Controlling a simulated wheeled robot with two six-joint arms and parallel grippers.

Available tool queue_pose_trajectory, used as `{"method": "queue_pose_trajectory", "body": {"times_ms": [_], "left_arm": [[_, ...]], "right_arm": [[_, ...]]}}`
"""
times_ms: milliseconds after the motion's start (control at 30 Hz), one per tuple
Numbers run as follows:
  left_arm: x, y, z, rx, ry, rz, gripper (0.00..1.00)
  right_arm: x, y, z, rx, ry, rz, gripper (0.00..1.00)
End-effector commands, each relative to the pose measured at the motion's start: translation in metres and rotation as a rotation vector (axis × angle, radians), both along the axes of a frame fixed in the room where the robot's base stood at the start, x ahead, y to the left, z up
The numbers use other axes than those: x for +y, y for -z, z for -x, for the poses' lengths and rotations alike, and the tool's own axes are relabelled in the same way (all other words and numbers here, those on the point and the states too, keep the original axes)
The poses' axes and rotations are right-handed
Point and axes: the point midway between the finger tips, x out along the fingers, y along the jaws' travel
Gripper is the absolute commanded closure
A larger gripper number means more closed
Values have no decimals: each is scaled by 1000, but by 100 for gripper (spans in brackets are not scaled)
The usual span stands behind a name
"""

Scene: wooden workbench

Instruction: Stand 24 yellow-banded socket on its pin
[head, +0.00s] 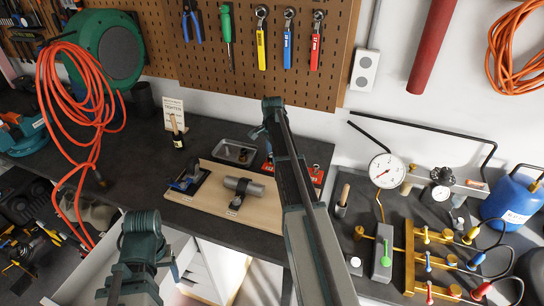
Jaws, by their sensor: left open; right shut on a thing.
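A red socket rail (318,176) with white markings lies flat at the back of the dark bench, its middle covered by my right arm. I cannot make out the yellow-banded socket or its pin. My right arm reaches up the middle of the view, and part of my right gripper (261,132) shows beside its far end, above the rail and tray. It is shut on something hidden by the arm. My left gripper (174,269) shows only partly at the lower left beside its arm, in front of the bench edge. It is open and apart from the rail.
A grey metal tray (228,158) stands left of the rail. A wooden board (215,206) with a grey cylinder (244,187) lies in front. At right are a brass manifold (409,255), a gauge (386,171) and a blue tank (508,199). Orange hose (70,170) hangs left.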

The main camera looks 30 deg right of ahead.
Motion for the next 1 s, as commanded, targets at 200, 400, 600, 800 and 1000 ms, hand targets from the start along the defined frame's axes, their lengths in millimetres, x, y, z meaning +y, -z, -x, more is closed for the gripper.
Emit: {"method": "queue_pose_trajectory", "body": {"times_ms": [200,400,600,800,1000], "left_arm": [[0,1,0,0,0,0,29],[0,3,0,0,0,0,29],[0,5,0,0,0,0,29],[0,4,0,0,0,0,29],[0,4,0,0,0,0,29]], "right_arm": [[0,1,0,0,0,0,100],[0,3,0,0,0,0,100],[0,5,0,0,0,0,55],[0,4,0,0,0,0,22],[0,4,0,0,0,0,22]]}}
